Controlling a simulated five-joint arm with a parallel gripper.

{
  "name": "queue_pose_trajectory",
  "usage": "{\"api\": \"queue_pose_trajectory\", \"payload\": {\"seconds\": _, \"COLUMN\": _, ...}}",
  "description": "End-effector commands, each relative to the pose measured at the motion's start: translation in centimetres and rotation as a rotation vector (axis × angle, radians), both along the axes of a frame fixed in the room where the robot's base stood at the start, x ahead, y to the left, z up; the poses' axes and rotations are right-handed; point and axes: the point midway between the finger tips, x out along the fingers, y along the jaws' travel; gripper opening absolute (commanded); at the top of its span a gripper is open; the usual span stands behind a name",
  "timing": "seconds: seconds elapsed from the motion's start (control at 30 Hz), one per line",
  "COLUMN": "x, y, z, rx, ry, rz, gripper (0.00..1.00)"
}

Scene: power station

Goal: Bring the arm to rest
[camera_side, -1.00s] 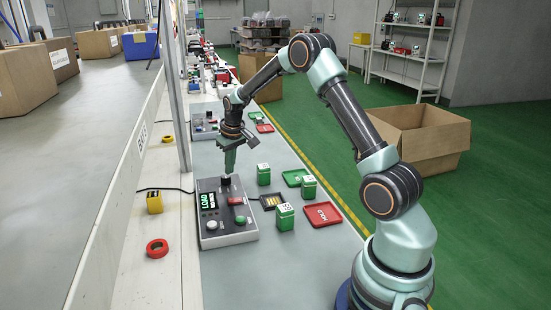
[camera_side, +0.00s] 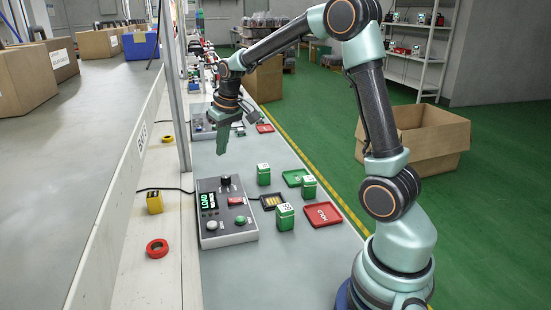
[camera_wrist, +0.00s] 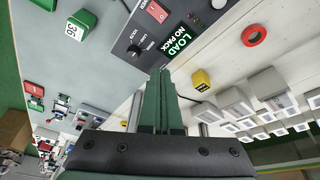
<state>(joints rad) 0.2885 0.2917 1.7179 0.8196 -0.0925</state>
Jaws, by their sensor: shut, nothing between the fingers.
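My gripper (camera_side: 221,150) is shut and empty. In the side view it hangs in the air above and beyond the far end of the control box, apart from it, with its fingers pointing down. In the wrist view the green fingers (camera_wrist: 158,80) lie together. The grey control box (camera_side: 226,225) has a green-lit screen (camera_side: 208,201), a black knob, a red switch and round buttons. The screen reads LOAD, NO PACK in the wrist view (camera_wrist: 180,40).
A yellow block (camera_side: 154,202) and red ring (camera_side: 157,249) lie left.

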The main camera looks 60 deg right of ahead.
Motion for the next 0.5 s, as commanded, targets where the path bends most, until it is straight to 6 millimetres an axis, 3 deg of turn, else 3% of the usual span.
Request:
{"api": "queue_pose_trajectory", "payload": {"seconds": 0.03, "x": -1.0, "y": 1.3, "z": 1.4, "rx": -0.003, "ry": -0.016, "rz": 0.015, "gripper": 0.0}}
{"api": "queue_pose_trajectory", "payload": {"seconds": 0.2, "x": -4.5, "y": 5.1, "z": 4.4, "rx": -0.005, "ry": -0.054, "rz": 0.059, "gripper": 0.0}}
{"api": "queue_pose_trajectory", "payload": {"seconds": 0.5, "x": -11.8, "y": 10.5, "z": 6.7, "rx": -0.002, "ry": -0.125, "rz": 0.136, "gripper": 0.0}}
